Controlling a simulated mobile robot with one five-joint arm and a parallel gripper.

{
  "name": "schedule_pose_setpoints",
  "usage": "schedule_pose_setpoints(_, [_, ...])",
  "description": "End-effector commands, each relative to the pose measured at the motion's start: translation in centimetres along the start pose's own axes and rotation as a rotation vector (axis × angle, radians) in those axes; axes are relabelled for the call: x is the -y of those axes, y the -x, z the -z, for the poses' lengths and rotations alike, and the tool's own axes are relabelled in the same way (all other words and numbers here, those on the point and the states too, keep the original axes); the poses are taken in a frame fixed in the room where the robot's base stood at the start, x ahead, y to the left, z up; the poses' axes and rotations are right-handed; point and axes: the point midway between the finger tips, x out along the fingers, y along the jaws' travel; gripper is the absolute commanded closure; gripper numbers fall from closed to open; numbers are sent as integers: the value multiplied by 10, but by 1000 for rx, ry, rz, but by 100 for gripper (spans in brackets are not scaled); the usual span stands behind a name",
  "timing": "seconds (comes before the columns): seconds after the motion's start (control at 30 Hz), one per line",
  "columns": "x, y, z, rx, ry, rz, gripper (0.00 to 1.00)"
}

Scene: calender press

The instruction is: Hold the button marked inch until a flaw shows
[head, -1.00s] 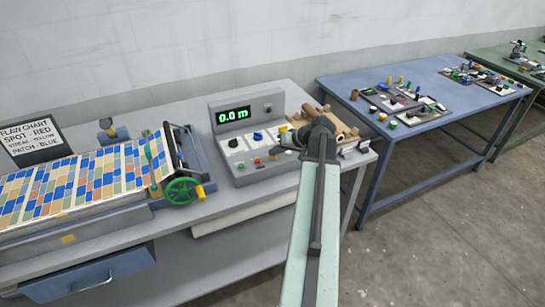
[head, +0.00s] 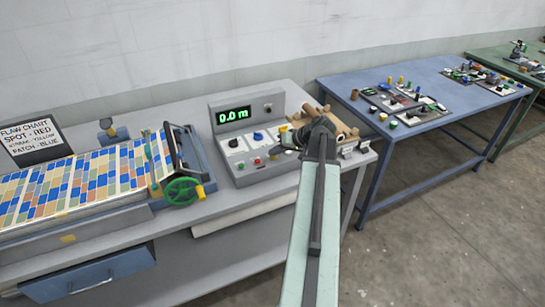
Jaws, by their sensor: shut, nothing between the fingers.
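The button labels are too small to read, so I cannot tell which is marked inch. Patterned multicoloured sheet (head: 95,180) lies on the press at left; I make out no clear flaw.
A flaw chart (head: 35,140) at left lists spot red, streak yellow, patch blue. A green handwheel (head: 183,191) stands between press and control box. Wooden rollers (head: 338,122) lie behind my arm. A blue table (head: 450,123) with small parts stands right.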

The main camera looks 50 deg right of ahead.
Motion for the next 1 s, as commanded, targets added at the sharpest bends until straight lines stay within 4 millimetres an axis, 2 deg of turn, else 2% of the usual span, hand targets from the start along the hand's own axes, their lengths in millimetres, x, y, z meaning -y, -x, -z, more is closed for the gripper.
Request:
schedule_pose_setpoints(0.3, [8, 11, 8, 0, 0, 0, 100])
schedule_pose_setpoints(0.7, [9, 13, 9, 0, 0, 0, 100])
schedule_pose_setpoints(1.0, [24, 34, 24, 0, 0, 0, 100])
